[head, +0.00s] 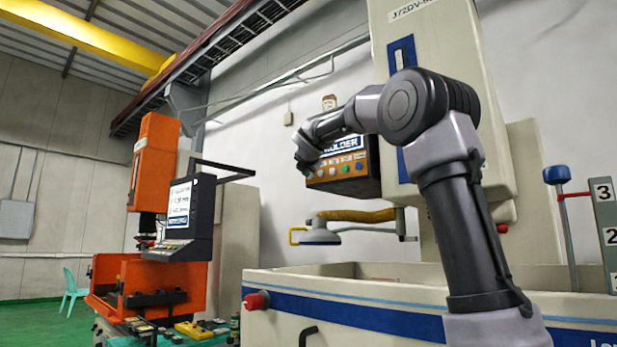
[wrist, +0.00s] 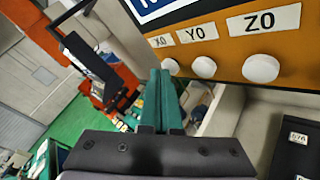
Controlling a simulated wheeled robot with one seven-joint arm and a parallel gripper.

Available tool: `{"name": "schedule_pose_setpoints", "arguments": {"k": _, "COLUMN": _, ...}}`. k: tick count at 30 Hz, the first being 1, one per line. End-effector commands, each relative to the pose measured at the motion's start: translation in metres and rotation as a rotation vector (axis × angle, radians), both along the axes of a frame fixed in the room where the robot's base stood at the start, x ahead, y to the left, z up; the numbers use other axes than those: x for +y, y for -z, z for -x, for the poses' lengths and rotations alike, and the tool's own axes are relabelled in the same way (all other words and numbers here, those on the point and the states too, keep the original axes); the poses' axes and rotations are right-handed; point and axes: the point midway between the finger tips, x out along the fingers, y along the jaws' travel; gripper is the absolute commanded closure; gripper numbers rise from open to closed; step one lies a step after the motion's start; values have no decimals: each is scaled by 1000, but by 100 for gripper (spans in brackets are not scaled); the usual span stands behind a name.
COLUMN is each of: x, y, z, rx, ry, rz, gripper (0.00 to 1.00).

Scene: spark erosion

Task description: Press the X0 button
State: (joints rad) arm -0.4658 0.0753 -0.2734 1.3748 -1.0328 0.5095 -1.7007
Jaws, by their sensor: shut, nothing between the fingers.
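The orange control panel (wrist: 225,62) fills the upper right of the wrist view, tilted. The white round X0 button (wrist: 172,65) is its leftmost button in view, below the X0 label (wrist: 161,41). The Y0 button (wrist: 204,67) and larger-looking Z0 button (wrist: 261,68) are to its right. My gripper (wrist: 160,73) has its teal fingers shut and empty. In the picture, its tips are just left of and slightly below the X0 button; I cannot tell whether they touch it. In the head view the panel (head: 360,163) is partly behind my arm, and the fingertips are hard to make out.
A beige machine basin (head: 350,290) stands below the panel. A hose-and-lamp fitting (head: 322,236) hangs under it. An orange machine (head: 157,165) with a dark screen console (head: 182,215) is to the left. Open green floor (head: 35,322) lies at far left.

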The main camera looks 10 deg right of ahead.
Motion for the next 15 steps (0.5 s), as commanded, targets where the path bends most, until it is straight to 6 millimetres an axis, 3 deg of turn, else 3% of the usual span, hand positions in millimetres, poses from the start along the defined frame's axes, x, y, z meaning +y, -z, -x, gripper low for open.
{"name": "schedule_pose_setpoints", "arguments": {"k": 7, "x": 4, "y": 0, "z": 2, "rx": 1, "ry": -2, "rz": 0, "gripper": 100}}
{"name": "schedule_pose_setpoints", "arguments": {"k": 15, "x": 26, "y": 0, "z": 18, "rx": 1, "ry": -4, "rz": -1, "gripper": 100}}
